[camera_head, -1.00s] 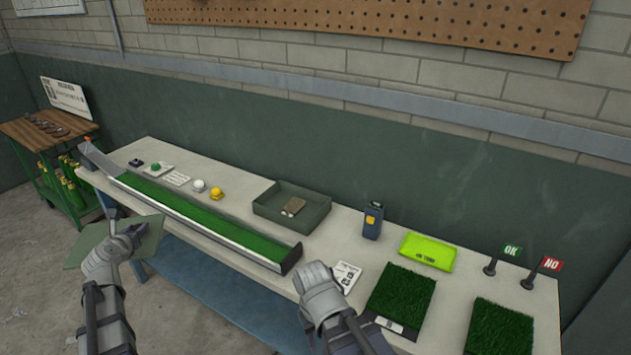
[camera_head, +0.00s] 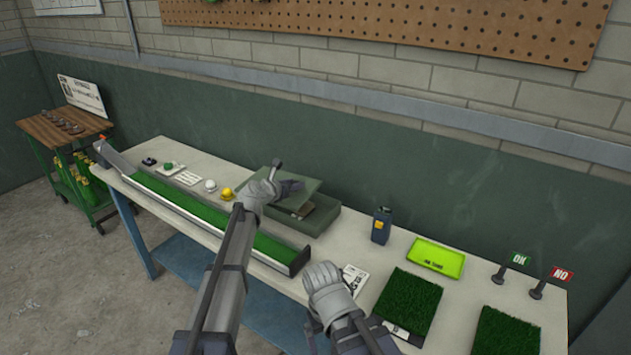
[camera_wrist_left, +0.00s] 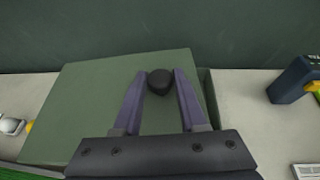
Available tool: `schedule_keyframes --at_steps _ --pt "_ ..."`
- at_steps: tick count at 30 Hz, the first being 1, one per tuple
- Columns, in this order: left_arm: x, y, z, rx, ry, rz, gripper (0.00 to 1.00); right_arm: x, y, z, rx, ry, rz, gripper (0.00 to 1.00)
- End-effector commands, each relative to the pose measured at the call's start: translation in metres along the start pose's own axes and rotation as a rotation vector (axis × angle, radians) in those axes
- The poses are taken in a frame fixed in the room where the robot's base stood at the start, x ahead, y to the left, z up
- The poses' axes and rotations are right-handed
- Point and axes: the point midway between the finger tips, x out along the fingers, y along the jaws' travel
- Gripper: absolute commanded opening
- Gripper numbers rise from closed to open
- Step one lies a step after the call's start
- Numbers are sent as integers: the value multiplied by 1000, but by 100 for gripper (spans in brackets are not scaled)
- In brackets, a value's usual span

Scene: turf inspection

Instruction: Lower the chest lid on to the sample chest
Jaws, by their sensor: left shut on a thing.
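The chest lid (camera_head: 302,190) is a flat green-grey panel with a dark knob. My left gripper (camera_head: 277,181) is shut on that knob and holds the lid tilted above the open sample chest (camera_head: 322,217). In the left wrist view the lid (camera_wrist_left: 95,100) fills the left and middle, with its knob between my left gripper's fingers (camera_wrist_left: 160,82). The lid sits left of square with the chest, and a strip of the chest shows at its right. The chest's inside is mostly hidden. My right gripper (camera_head: 328,285) hangs near the table's front edge; its fingers are not clear.
The green turf ramp (camera_head: 200,205) runs along the table's left side. A yellow ball (camera_head: 227,194) and a white ball (camera_head: 210,185) lie left of the chest. A dark blue device (camera_head: 381,225) stands right of it, then a lime tray (camera_head: 437,257) and turf squares (camera_head: 410,300).

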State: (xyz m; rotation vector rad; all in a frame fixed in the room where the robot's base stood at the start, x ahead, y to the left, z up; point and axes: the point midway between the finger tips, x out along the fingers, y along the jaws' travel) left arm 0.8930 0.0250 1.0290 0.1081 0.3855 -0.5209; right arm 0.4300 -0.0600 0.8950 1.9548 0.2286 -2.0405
Motion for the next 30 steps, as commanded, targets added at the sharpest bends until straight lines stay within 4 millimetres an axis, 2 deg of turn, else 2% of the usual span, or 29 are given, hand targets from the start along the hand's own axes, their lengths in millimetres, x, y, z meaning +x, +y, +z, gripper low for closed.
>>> schedule_keyframes --at_steps 1,3,9,20,30 --pt "14 -16 7 11 -1 -25 0 -1 0 0 0 0 0 97" --pt "24 -32 12 21 -3 -51 0 -2 0 0 0 0 0 97" --pt "38 -58 19 38 -4 -88 0 -2 0 0 0 0 0 97" --pt "40 -60 16 39 -4 -92 0 2 0 0 0 0 0 97" --pt "49 -60 -6 39 -4 -91 0 25 -2 -2 0 0 0 97"
